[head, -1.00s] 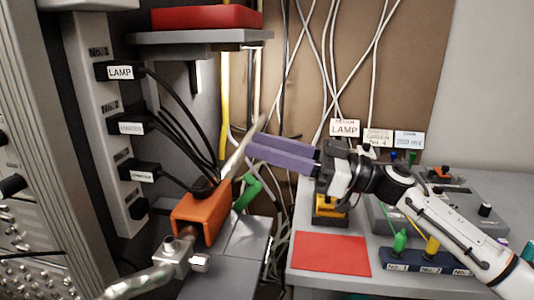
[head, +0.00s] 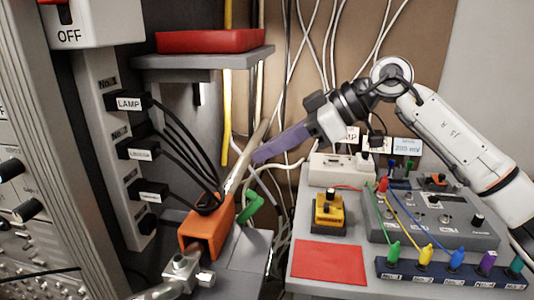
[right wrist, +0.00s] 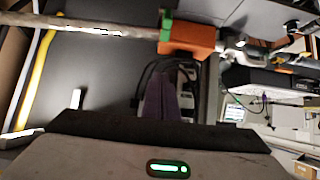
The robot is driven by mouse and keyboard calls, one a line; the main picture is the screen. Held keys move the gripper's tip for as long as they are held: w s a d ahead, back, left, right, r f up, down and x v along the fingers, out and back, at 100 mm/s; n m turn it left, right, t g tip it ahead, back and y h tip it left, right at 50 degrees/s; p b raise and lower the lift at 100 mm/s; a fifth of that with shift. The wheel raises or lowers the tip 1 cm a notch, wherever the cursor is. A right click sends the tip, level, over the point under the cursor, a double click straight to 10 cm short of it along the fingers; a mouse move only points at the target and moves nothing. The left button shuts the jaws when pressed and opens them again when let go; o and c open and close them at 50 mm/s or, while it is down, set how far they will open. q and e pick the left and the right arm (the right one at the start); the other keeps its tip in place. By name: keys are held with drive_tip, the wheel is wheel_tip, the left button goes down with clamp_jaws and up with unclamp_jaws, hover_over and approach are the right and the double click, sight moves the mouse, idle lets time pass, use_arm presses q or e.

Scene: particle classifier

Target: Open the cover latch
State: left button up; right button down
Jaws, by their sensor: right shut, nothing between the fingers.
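An orange cover (head: 207,230) sits around a metal pipe. A green lever (head: 251,204), which looks like its latch, sticks out on its right side. In the right wrist view the orange cover (right wrist: 187,40) is near the top, with a green part (right wrist: 166,26) at its left end. My right gripper (head: 257,160), with purple fingers, is above and right of the green lever, close to the pale pipe; I cannot tell whether it touches the pipe. Its fingers (right wrist: 158,90) are shut and empty, apart from the green lever. My left gripper is out of view.
A grey shelf with a red tray (head: 210,41) is above. A socket strip with black plugs (head: 128,103) stands at the left. On the right bench are a red mat (head: 330,262), a yellow device (head: 329,212) and a grey control box (head: 430,217). Cables hang behind the gripper.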

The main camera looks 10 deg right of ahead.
hover_over(253, 194)
drive_tip(key=w+a, duration=0.1)
drive_tip(key=a, duration=0.2)
wheel_tip(253, 194, down, 4)
drive_tip(key=shift+s+d+f, duration=0.15)
drive_tip(key=shift+d+f, duration=0.45)
drive_tip(key=shift+s+d+f, duration=0.15)
drive_tip(key=shift+d+f, duration=0.45)
drive_tip(key=shift+s+d+f, duration=0.1)
drive_tip(key=shift+d+f, duration=0.1)
drive_tip(key=shift+d, duration=0.1)
